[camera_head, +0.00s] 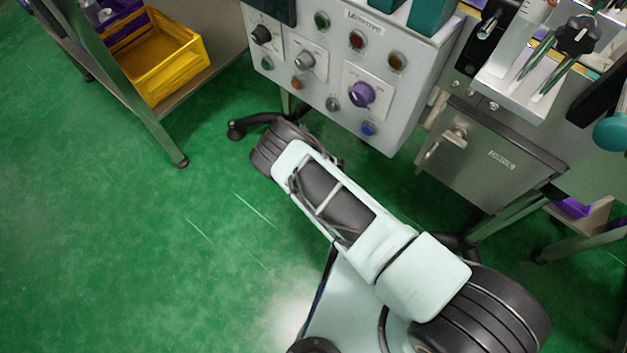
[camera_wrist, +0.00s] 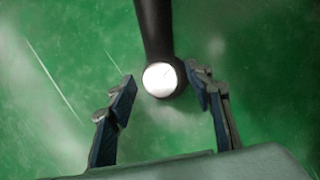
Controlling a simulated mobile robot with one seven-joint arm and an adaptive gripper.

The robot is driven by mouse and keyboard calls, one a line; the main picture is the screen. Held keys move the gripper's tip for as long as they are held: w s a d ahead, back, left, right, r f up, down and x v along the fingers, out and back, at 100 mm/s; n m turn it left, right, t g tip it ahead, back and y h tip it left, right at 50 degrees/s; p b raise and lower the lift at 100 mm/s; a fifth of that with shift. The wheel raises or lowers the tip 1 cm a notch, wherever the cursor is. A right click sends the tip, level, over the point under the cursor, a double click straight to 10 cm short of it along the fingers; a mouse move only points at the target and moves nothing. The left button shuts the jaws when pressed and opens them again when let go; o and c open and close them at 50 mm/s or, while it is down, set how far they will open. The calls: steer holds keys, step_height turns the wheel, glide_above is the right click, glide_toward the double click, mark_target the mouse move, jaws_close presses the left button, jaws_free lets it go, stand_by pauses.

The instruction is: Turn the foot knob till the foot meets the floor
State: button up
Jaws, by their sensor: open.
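In the wrist view my gripper (camera_wrist: 160,76) is open, one dark finger on each side of a round, bright, shiny disc (camera_wrist: 160,79). The disc sits at the end of a black leg (camera_wrist: 153,28) that comes in from the top edge; it looks like the foot knob's top. The right finger is close beside the leg end, and the left one stands farther off. I cannot tell whether either touches. The foot's underside and any gap to the floor are hidden. In the head view my arm hides the gripper, and a black foot (camera_head: 237,130) shows left of my arm's end.
The grey control cabinet (camera_head: 345,70) with knobs and buttons stands just beyond my arm. A steel box with a latch (camera_head: 490,155) is at its right. A bench leg (camera_head: 150,125) and yellow bin (camera_head: 165,60) are at the left. Green floor (camera_head: 110,250) is clear at lower left.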

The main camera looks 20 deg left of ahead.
steer(key=c, duration=1.2)
steer(key=shift+o, duration=0.2)
steer(key=shift+m, duration=0.4)
steer(key=m+t, duration=0.1)
steer(key=m, duration=0.1)
steer(key=shift+a+m+h, duration=0.15)
steer(key=shift+m+h, duration=0.15)
steer(key=shift+h, duration=0.1)
steer(key=shift+m+t+h, duration=0.4)
steer(key=shift+m+h, duration=0.4)
steer(key=shift+m, duration=1.4)
steer(key=o, duration=1.2)
steer(key=shift+c, duration=0.2)
